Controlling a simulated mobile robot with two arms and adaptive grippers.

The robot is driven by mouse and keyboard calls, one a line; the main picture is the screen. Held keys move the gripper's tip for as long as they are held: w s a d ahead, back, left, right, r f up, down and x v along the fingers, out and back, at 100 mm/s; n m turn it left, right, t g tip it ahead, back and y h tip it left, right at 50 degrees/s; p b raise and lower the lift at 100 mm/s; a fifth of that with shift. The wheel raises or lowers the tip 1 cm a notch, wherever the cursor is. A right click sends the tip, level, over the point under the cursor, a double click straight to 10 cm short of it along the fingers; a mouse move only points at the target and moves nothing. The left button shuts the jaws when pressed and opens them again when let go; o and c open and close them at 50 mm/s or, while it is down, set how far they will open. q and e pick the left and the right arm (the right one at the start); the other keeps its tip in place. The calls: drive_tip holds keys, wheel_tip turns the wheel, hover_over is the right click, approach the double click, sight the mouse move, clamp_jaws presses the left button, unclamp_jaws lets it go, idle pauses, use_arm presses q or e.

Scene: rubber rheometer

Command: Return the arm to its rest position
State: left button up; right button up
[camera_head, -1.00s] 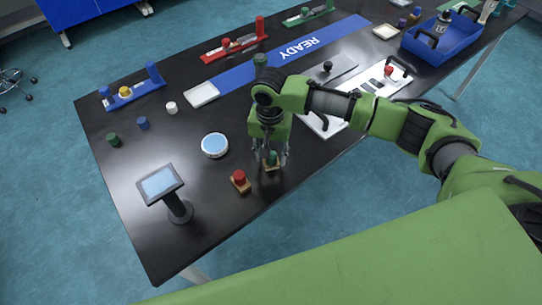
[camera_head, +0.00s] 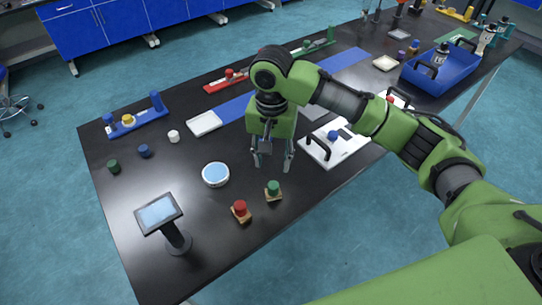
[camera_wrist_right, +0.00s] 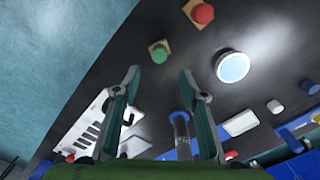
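My right gripper (camera_head: 272,166) hangs over the black table (camera_head: 205,255), fingers pointing down. In the right wrist view its two fingers (camera_wrist_right: 160,72) are spread apart, with nothing held between the tips. A green knob on a wooden block (camera_head: 273,188) stands just in front of and below it, apart from the fingers; it also shows in the right wrist view (camera_wrist_right: 159,52). A red knob on a wooden block (camera_head: 240,209) stands to its left. My right arm (camera_head: 390,128) reaches in from the right, bent at the wrist. My left gripper is not in view.
A round blue-topped dish (camera_head: 215,174) and a tablet on a stand (camera_head: 160,214) are left of the gripper. A white panel with a handle (camera_head: 345,148) lies close on its right. A blue tray (camera_head: 449,71) stands at the far right.

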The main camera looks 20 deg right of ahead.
drive_tip(key=s+a+f+n, duration=0.1)
drive_tip(key=s+a+f, duration=0.1)
drive_tip(key=s+a+f+n+y, duration=0.1)
drive_tip(key=s+a+f+n, duration=0.1)
drive_tip(key=a+f, duration=0.1)
drive_tip(key=s+a+f+n+y, duration=0.1)
drive_tip(key=s+a+f, duration=0.1)
drive_tip(key=shift+a+f+n+t, duration=0.15)
drive_tip(key=shift+f+n+t, duration=0.15)
drive_tip(key=shift+t, duration=0.1)
drive_tip(key=shift+n+t+y, duration=0.4)
drive_tip(key=shift+n+y, duration=0.4)
drive_tip(key=shift+n, duration=0.1)
drive_tip(key=s+f, duration=0.1)
drive_tip(key=s+a+f, duration=0.1)
drive_tip(key=s, duration=0.2)
drive_tip(key=shift+s+a+f, duration=0.1)
drive_tip(key=shift+a+f, duration=0.25)
drive_tip(key=shift+f, duration=0.05)
drive_tip(key=s+d+f+n+t+h, duration=0.2)
drive_tip(key=s+d+f+h, duration=0.15)
drive_tip(key=s+d, duration=1.1)
wheel_tip(320, 180, down, 27)
drive_tip(key=g, duration=0.1)
drive_tip(key=s+d+f+g, duration=0.1)
drive_tip(key=s+d+f, duration=0.2)
drive_tip(key=s+f, duration=1.3)
drive_tip(key=shift+s+g, duration=0.3)
drive_tip(key=shift+s, duration=0.25)
